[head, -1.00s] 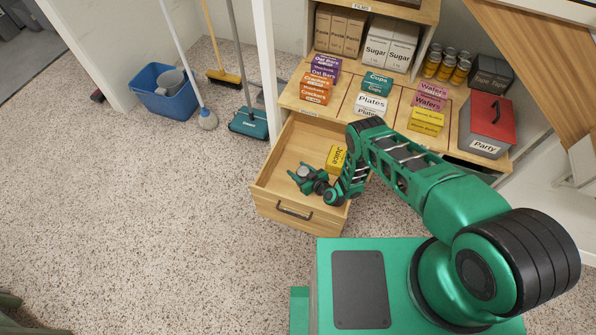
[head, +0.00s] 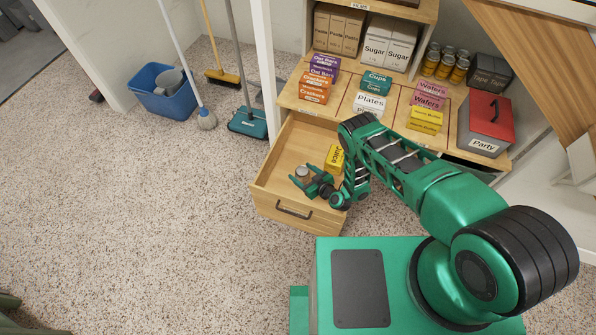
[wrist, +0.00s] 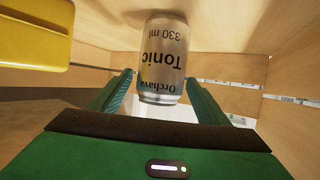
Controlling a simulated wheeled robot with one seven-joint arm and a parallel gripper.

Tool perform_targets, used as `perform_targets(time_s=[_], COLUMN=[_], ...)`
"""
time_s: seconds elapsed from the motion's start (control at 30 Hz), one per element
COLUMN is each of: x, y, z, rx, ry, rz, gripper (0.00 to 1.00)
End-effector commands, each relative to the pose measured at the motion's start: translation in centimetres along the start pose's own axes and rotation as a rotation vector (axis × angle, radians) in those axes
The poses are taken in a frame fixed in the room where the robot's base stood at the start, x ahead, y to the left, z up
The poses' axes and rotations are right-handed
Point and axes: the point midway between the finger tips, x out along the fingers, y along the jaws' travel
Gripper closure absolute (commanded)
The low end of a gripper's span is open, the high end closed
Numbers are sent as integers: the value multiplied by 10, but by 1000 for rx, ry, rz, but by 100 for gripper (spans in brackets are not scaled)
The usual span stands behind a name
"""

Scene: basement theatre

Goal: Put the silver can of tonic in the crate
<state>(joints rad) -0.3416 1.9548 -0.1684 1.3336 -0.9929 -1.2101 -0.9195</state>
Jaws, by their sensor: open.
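The silver tonic can (wrist: 164,52) fills the upper middle of the wrist view, its label upside down there. In the head view the can (head: 302,173) is small, inside the open wooden drawer (head: 276,186). My gripper (head: 307,178) is open in the drawer with a finger on either side of the can. In the wrist view my gripper (wrist: 160,84) shows a gap beside the can, mainly at the right finger; left-side contact is unclear. No crate is recognisable in either view.
A yellow juice box (head: 335,157) stands in the drawer close to my wrist; a yellow thing (wrist: 35,38) is at the wrist view's upper left. The drawer walls surround my gripper. Shelves with boxes stand behind, and a blue bin (head: 163,100) is on the floor at left.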

Motion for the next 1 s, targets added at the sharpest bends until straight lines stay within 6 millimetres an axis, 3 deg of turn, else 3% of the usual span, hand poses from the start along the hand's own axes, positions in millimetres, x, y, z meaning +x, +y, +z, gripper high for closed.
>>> perform_targets(time_s=[0.1,0.3,1.0], x=[-17,-32,-33], y=[-1,-1,1], z=[1,0,-4], rx=[-2,-1,-1], ry=[-4,-1,0], rz=[-2,-1,-1], gripper=[31,31,31])
